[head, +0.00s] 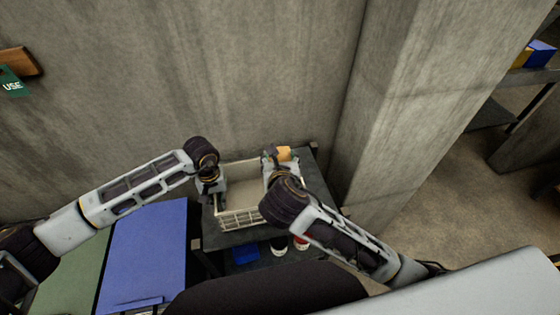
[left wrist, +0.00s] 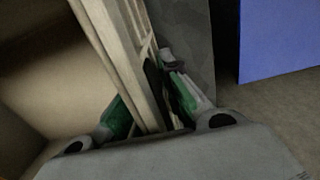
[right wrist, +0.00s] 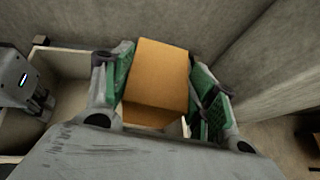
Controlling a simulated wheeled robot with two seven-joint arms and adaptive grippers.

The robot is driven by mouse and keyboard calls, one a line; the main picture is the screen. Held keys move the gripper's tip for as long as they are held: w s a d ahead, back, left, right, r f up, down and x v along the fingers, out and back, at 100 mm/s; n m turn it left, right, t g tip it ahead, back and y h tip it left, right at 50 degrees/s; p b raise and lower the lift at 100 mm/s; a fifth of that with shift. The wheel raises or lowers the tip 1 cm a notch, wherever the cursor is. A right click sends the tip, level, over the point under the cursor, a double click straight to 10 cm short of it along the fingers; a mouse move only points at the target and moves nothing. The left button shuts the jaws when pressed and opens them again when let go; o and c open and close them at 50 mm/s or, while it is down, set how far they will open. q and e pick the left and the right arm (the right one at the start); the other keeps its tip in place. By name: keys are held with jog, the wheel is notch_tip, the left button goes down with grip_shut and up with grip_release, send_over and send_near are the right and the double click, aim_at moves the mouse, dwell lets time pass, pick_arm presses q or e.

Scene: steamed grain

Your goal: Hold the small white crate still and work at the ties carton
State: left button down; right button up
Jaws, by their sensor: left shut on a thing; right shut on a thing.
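The small white crate (head: 240,218) stands on a dark table against the concrete wall. My left gripper (head: 211,186) is at its left side; in the left wrist view its green-padded fingers (left wrist: 152,105) are shut on the slatted crate wall (left wrist: 112,45). An orange-tan carton (head: 284,154), which I take for the ties carton, is at the crate's far right corner. My right gripper (head: 278,160) is shut on it; in the right wrist view the carton (right wrist: 158,75) sits between the two green pads. The carton's underside is hidden, so I cannot tell whether it touches the crate.
The dark table (head: 215,238) has a lower shelf with a blue bin (head: 245,254), a dark container (head: 279,245) and a red one (head: 301,242). A blue panel (head: 148,250) is at left. Concrete wall and pillar (head: 400,100) close in behind and right.

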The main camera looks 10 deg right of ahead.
dwell(0.3)
pick_arm(q)
jog(key=c, duration=1.5)
grip_release()
jog(key=shift+r, duration=6)
jog(key=shift+r, duration=0.1)
